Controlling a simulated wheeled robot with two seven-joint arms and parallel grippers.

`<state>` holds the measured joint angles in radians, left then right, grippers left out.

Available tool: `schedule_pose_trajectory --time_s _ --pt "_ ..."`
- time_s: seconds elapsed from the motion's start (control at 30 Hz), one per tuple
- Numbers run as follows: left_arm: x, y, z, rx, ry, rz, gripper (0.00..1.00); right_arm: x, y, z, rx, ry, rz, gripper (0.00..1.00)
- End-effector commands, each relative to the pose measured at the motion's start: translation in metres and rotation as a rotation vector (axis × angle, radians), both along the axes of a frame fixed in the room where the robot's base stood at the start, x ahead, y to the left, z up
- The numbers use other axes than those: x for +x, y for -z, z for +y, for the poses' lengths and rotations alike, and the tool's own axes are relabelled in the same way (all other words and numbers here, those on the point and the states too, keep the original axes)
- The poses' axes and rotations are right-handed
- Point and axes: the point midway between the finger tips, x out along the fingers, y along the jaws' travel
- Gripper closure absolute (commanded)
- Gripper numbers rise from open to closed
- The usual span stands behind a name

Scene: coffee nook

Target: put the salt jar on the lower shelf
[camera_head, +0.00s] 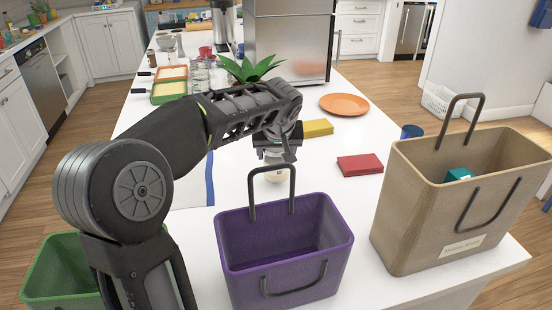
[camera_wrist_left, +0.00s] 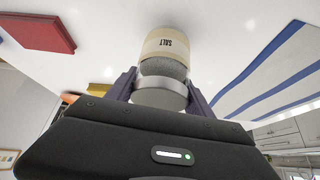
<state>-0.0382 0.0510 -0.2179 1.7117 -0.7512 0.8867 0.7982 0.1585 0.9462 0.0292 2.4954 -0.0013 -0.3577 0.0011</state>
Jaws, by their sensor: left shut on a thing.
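The salt jar (camera_wrist_left: 165,45) has a cream body marked SALT and a grey metal band and lid. My left gripper (camera_wrist_left: 162,95) is shut on it in the left wrist view, with a finger on each side of the lid end. In the head view the jar (camera_head: 277,176) shows small below my left gripper (camera_head: 275,152), over the white counter behind the purple bag's handle. I cannot tell whether it touches the counter. My right gripper is in neither view. I see no shelf I can identify as the lower shelf.
A purple bag (camera_head: 232,250) stands in front, a tan bag (camera_head: 400,215) at right, and a green container (camera_head: 62,262) at left. A red packet (camera_head: 360,164), yellow packet (camera_head: 318,128) and orange plate (camera_head: 344,104) lie on the counter. A blue-striped cloth (camera_wrist_left: 262,85) is beside the jar.

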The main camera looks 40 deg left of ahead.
Motion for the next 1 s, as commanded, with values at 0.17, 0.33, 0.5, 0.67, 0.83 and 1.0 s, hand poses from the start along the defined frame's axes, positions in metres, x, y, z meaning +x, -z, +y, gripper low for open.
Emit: schedule_pose_trajectory --time_s 0.17,0.33,0.5,0.67,0.83,1.0 --pt "0.0 0.02 0.0 -0.001 0.0 0.001 0.99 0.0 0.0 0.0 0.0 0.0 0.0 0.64" --pt "0.0 0.02 0.0 0.0 0.001 -0.001 0.99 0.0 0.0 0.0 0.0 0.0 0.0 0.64" --pt "0.0 0.023 0.0 0.0 0.001 -0.001 0.99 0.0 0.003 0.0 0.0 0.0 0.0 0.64" --pt "0.0 0.024 0.0 -0.001 0.0 0.001 0.31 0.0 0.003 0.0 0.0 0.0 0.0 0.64" --pt "0.0 0.024 0.0 -0.001 0.0 0.001 0.18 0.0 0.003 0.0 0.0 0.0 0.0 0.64" --pt "0.0 0.023 0.0 -0.001 0.0 0.001 0.18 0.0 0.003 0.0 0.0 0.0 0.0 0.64"
